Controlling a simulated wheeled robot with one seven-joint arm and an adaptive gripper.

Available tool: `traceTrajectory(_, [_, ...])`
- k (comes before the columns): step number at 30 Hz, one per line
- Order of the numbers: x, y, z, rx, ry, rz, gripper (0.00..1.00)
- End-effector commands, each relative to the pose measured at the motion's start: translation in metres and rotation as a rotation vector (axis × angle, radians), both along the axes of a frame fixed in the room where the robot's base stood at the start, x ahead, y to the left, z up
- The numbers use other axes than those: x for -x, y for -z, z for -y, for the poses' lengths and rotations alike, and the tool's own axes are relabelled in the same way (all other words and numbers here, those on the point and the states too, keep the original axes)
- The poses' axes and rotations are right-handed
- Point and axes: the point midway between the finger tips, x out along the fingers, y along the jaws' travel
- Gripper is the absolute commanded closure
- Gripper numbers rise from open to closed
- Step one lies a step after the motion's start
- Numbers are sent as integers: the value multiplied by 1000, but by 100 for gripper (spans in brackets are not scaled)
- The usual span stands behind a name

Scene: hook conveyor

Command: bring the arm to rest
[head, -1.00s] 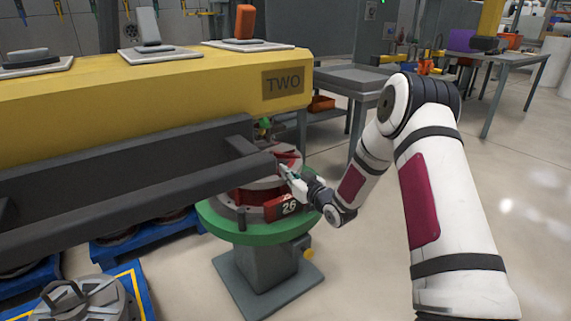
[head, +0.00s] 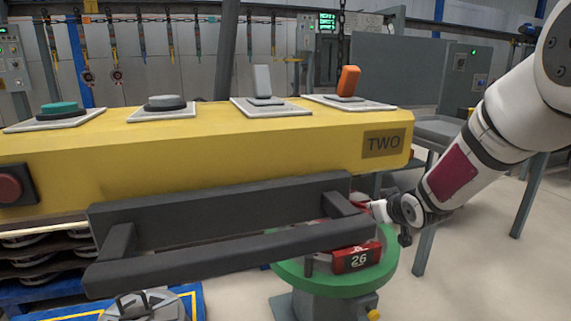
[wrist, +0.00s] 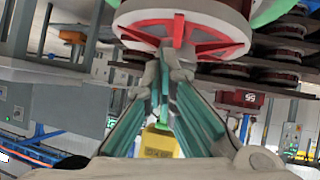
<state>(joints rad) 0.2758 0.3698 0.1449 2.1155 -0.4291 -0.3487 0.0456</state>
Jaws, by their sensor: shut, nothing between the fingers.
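My arm reaches in from the right in the head view. My gripper (head: 374,208) is at the right end of the dark grey bar (head: 230,250) on the front of the yellow control box (head: 230,155); the box and bar partly hide it. In the wrist view my gripper (wrist: 166,68) shows its two greenish fingers converging, shut and empty. A red spoked wheel (wrist: 205,40) fills the top of that view, close to the fingertips; I cannot tell whether they touch it.
The box carries a teal button (head: 59,108), a grey button (head: 166,102), a grey switch (head: 263,82) and an orange switch (head: 348,82). A round green stand (head: 380,275) with a red block marked 26 (head: 356,258) is below. Open floor lies at right.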

Motion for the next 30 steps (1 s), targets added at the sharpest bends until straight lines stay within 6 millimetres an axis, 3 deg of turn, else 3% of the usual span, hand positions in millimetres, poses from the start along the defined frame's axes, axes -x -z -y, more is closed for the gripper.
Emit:
traceTrajectory(3, [43,-25,2,36,61,-100,100])
traceTrajectory(8, [110,-46,3,60,143,-246,100])
traceTrajectory(13, [192,-63,-1,55,221,-401,100])
traceTrajectory(24, [385,-71,-27,-26,309,-744,100])
traceTrajectory(30, [458,-67,-42,-66,306,-880,100])
